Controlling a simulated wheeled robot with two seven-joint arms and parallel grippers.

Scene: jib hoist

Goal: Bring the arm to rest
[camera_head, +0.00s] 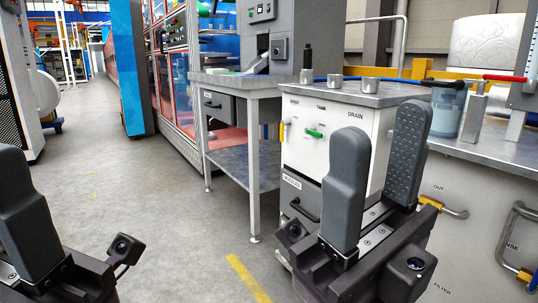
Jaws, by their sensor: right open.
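My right gripper (380,135) is at the lower right, its two grey padded fingers pointing up and standing apart. It is open with nothing between the fingers. Behind it is a white cabinet (320,122) marked TANK and DRAIN, part of which it hides. My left gripper (25,200) is at the lower left edge. Only one of its fingers shows, so its opening cannot be judged. I see no object held in either gripper. I cannot make out a jib hoist in this view.
A grey steel table (228,82) stands left of the cabinet. A bench (470,146) with a hose and a clear container (447,110) is at the right. A row of machines with a blue panel (128,60) runs back. Grey floor (120,185) at the left is clear.

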